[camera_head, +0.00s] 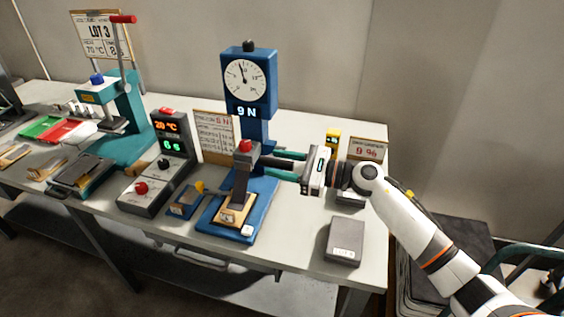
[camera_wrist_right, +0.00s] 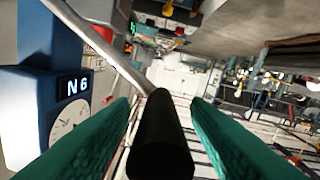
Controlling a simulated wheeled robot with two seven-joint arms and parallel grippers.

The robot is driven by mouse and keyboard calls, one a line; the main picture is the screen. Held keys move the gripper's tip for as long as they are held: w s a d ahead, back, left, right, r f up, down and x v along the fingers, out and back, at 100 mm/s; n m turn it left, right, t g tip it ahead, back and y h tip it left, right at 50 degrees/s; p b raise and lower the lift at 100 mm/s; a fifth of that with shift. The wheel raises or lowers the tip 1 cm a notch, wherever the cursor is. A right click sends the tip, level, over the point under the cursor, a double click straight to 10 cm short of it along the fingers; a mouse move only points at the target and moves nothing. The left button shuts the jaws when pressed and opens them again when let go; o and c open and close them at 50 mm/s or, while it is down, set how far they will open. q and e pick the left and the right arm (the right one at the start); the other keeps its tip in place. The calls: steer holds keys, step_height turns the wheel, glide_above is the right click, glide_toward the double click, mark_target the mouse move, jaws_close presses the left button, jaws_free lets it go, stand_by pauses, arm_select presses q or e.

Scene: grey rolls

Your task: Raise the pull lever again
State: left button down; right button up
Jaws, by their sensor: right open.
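The blue tester (camera_head: 249,85) stands at the middle of the table, with a round dial and a display reading 9 N. Its upper clamp (camera_head: 246,155) has a red knob, and a strip runs down to its base. The pull lever has a black grip (camera_wrist_right: 160,145) on a metal rod (camera_wrist_right: 100,42), clear in the right wrist view. My right gripper (camera_head: 270,164) is open beside the tester's right side. Its teal fingers (camera_wrist_right: 160,108) lie on either side of the black grip, with gaps showing. In the head view I cannot clearly make out the lever. My left gripper is out of view.
A heat sealer unit (camera_head: 157,165) with 20 °C and 6 s readouts stands left of the tester, near a teal press (camera_head: 124,115). A grey box (camera_head: 345,241) lies at front right. A 9 % sign (camera_head: 367,149) stands behind my right wrist.

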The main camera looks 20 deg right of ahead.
jaws_close()
steer(key=shift+r, duration=0.1)
